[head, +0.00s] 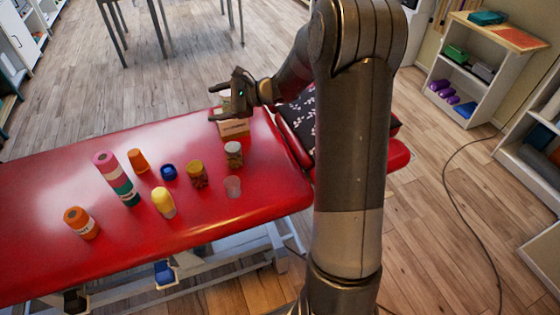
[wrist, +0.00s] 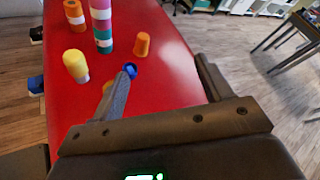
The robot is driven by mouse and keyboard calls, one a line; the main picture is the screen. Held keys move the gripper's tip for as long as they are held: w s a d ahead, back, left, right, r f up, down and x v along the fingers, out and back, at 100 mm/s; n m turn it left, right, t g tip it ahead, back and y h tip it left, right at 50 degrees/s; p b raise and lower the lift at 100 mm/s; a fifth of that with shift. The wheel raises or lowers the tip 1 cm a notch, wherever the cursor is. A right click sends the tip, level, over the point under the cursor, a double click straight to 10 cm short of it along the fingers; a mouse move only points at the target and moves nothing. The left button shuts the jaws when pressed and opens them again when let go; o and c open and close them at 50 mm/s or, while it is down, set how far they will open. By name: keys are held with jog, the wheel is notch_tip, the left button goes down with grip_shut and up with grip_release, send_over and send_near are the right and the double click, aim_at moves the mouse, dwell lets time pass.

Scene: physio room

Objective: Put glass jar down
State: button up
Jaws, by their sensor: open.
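My gripper (head: 214,103) is open and empty above the far edge of the red couch, by a cardboard box. In the wrist view its fingers (wrist: 165,65) are spread with nothing between them. Two jar-like containers stand on the couch: one with amber-brown contents (head: 197,174) and one with a greyish top (head: 233,154). A small see-through cup or jar (head: 233,187) stands nearer the front edge. I cannot tell which of these is the glass jar. All three stand upright, clear of my gripper.
The red couch (head: 40,210) also holds a striped stack (head: 118,178), an orange cup (head: 138,161), a blue item (head: 168,172), a yellow bottle (head: 163,202) and an orange jar (head: 81,222). The cardboard box (head: 235,129) stands below my gripper, beside a dark patterned pillow (head: 300,120).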

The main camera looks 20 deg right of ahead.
jog(key=s+a+r+n+g+h, duration=0.25)
jog(key=s+n, duration=0.25)
jog(key=s, duration=0.4)
jog(key=s+a+r+n+g+h, duration=0.15)
jog(key=s+r+n, duration=0.25)
jog(key=s, duration=0.5)
jog(key=s+d+r+n+t+h, duration=0.1)
jog(key=s+d+n+h, duration=0.3)
jog(key=s, duration=0.5)
jog(key=s+d+r+n+t+h, duration=0.1)
jog(key=s+d+n+h, duration=0.3)
jog(key=s, duration=0.5)
jog(key=shift+s+d+r+n+t, duration=0.3)
jog(key=shift+s+d+r+t, duration=0.1)
jog(key=shift+r, duration=0.3)
